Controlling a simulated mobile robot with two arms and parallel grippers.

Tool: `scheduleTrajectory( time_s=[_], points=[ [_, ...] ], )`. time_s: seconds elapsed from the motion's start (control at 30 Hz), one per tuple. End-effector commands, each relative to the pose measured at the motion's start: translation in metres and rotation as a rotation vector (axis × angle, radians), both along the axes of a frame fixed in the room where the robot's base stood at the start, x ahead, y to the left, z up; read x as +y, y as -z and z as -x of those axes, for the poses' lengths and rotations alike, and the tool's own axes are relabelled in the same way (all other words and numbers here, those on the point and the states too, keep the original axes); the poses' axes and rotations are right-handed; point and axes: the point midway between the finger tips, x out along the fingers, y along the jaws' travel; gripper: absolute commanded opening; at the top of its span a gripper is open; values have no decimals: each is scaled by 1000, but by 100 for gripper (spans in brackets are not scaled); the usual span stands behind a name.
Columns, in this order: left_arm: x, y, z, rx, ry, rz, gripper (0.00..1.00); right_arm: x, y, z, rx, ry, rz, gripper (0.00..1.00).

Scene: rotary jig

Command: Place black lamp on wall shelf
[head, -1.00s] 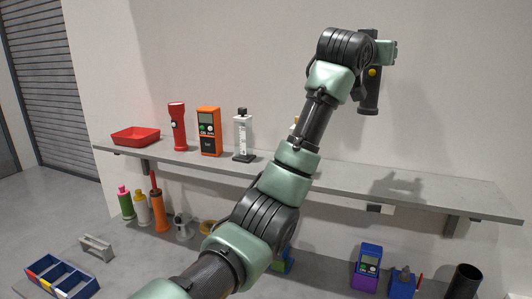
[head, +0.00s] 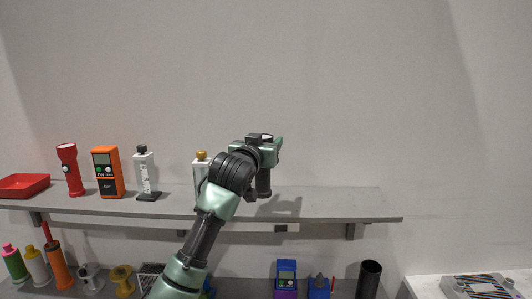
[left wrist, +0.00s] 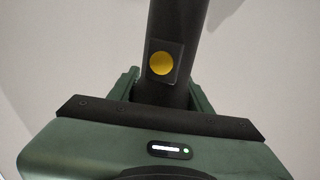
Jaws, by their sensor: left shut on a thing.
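The black lamp (head: 264,183) is upright, and its lower end shows below my left gripper (head: 271,149) in the head view. My left gripper is shut on it, above the right part of the grey wall shelf (head: 335,202). I cannot tell whether the lamp's bottom touches the shelf; a shadow lies on the shelf to its right. In the left wrist view the lamp is a dark cylinder (left wrist: 184,25) with a yellow button, between the green fingers. My gripper hides part of the lamp. My right gripper is not in view.
On the shelf stand a red tray (head: 24,185), a red flashlight (head: 70,170), an orange meter (head: 107,172), a white-and-black device (head: 146,175) and a yellow-capped bottle (head: 201,163), partly behind my arm. The shelf is free right of the lamp. Bottles and tools stand below.

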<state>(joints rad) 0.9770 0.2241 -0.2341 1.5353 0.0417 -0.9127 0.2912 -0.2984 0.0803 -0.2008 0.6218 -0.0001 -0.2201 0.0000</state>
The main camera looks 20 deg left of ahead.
Motion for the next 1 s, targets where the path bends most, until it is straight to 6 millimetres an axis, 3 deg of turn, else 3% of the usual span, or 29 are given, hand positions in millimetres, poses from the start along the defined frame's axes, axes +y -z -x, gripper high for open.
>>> scheduleTrajectory(
  time_s=[0.3,0.7,0.73,0.8,1.0],
  points=[
    [0,37,0,0,0,-1,0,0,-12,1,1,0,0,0],
    [0,43,0,-1,0,0,0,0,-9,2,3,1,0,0],
    [0,43,0,0,0,0,54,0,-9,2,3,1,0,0],
    [0,43,0,0,0,0,71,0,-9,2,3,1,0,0],
    [0,43,0,0,0,0,71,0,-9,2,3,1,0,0]
  ],
)
